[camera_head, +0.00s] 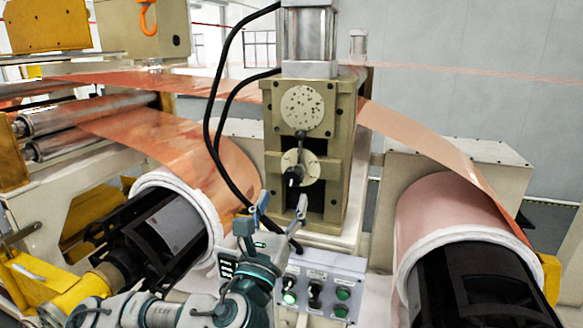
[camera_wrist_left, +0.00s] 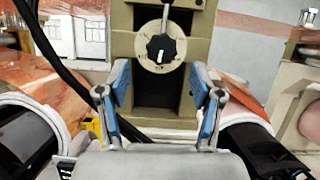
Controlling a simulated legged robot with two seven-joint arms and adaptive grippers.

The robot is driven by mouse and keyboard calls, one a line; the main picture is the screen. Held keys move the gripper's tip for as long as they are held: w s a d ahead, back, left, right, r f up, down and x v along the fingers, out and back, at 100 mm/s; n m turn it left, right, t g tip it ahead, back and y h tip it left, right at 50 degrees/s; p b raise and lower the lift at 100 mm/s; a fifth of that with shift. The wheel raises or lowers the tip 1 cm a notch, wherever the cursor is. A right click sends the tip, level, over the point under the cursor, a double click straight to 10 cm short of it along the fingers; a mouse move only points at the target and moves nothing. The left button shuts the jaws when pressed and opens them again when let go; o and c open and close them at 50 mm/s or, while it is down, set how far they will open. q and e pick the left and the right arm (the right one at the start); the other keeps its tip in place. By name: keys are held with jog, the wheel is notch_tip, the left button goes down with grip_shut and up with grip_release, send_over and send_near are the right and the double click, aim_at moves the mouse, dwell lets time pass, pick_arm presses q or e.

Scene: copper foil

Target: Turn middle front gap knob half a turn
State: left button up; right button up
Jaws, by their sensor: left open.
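A black knob (camera_head: 294,177) sits on a pale round dial in the front of the beige roller stand (camera_head: 349,130). My left gripper (camera_head: 283,207) is below the knob and in front of the stand. In the left wrist view its two blue-padded fingers (camera_wrist_left: 161,88) are wide apart and empty, with the knob beyond and above them, untouched. My right gripper is out of view.
A control box (camera_head: 322,285) with switches and green buttons stands just right of my left wrist. Copper foil rolls (camera_head: 222,150) (camera_head: 447,205) flank the stand. Black cables (camera_head: 213,100) hang down the stand's left side, near my gripper.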

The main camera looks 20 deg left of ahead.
aim_at(292, 180)
pick_arm(q)
jog(key=p+x, duration=0.1)
jog(key=x, duration=0.5)
jog(key=shift+w+r+p, duration=0.2)
jog(key=shift+w+p, duration=0.1)
jog(key=shift+p, duration=0.1)
jog(key=c, duration=1.1)
jog(key=shift+d+f+n+y+b, duration=0.1)
jog(key=shift+n+y+b, duration=0.3)
jog(key=shift+n+b, duration=0.3)
